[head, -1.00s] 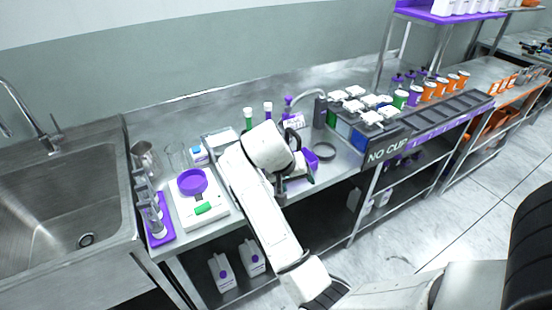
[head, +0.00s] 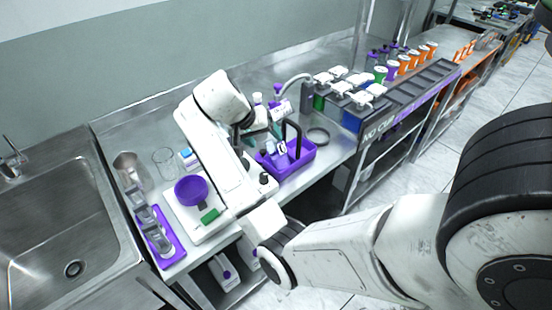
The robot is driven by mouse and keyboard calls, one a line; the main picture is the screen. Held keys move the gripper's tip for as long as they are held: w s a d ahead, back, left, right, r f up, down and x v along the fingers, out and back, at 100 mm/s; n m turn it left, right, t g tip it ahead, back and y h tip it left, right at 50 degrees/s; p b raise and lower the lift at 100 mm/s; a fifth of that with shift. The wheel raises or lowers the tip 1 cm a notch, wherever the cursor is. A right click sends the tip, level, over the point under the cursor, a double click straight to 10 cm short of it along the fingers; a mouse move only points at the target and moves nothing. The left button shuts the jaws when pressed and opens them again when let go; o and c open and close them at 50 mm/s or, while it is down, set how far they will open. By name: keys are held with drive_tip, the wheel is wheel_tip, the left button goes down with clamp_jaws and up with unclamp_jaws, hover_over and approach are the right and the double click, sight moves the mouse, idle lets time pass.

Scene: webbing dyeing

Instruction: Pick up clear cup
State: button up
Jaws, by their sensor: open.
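Clear vessels (head: 150,222) also stand in a row on a purple rack at the bench's left front; I cannot tell which one the task means. My gripper (head: 248,142) is at the end of my white arm, over the bench between the scale and the purple basket. It is small and partly hidden by my wrist, and it is open. It is to the right of the glass cup and apart from it, with nothing seen between its fingers.
A purple dish (head: 191,190) sits on a white scale (head: 183,222). A purple basket (head: 301,163) with bottles and a black handle stands to the right. A metal pitcher (head: 126,168) is left of the glass cup. A sink (head: 60,220) is at far left.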

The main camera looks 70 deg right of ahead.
sight(272, 146)
drive_tip(key=p+x, duration=0.1)
drive_tip(key=x, duration=0.7)
drive_tip(key=shift+w, duration=0.1)
drive_tip(key=shift+c, duration=0.2)
drive_tip(key=c, duration=0.9)
drive_tip(key=shift+c, duration=0.7)
drive_tip(key=shift+r, duration=0.1)
